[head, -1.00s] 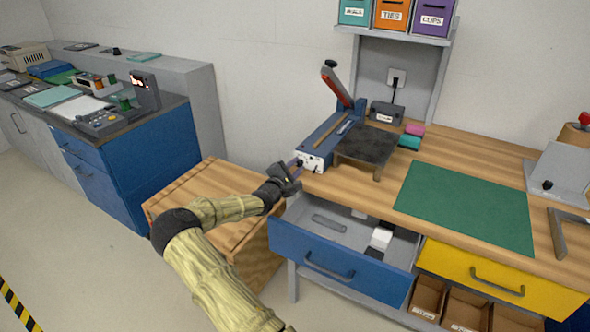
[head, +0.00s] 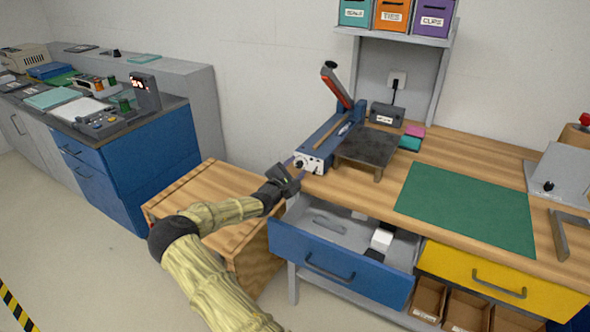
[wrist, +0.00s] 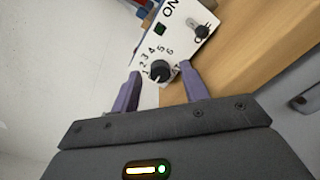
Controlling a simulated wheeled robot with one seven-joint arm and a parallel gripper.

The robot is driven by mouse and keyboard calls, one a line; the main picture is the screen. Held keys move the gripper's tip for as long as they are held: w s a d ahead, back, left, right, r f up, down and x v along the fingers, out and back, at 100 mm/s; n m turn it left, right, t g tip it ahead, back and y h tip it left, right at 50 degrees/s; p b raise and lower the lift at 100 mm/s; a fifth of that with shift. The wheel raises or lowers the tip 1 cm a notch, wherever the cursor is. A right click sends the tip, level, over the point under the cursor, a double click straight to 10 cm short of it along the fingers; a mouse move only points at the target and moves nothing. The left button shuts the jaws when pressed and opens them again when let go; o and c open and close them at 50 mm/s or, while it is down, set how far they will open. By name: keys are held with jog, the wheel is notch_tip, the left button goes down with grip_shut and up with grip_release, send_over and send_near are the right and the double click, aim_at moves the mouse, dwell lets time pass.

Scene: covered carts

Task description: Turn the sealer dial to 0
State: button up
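The sealer (head: 325,143) sits at the left end of the wooden bench, with its red-handled arm raised. Its white front panel (wrist: 190,30) carries a black dial (wrist: 160,71) with the numbers 1 to 6 visible around it. The dial's pale mark appears to point down-left, near or just below the 1; no 0 can be read. My gripper (wrist: 159,72) is open, its two purple fingers apart on either side of the dial in the picture. They appear short of it, with no clear contact. In the head view my gripper (head: 289,172) is just in front of the panel.
An ON/OFF switch (wrist: 200,32) and a green light (wrist: 187,29) are on the same panel. An open blue drawer (head: 345,250) lies below and right of my gripper. A wooden crate (head: 210,195) stands under my arm. A dark platform (head: 367,145) adjoins the sealer.

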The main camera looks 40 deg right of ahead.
jog(key=shift+a, duration=0.1)
jog(key=b+v, duration=0.1)
jog(key=v, duration=1.6)
jog(key=shift+a+f, duration=0.1)
jog(key=shift+a, duration=0.05)
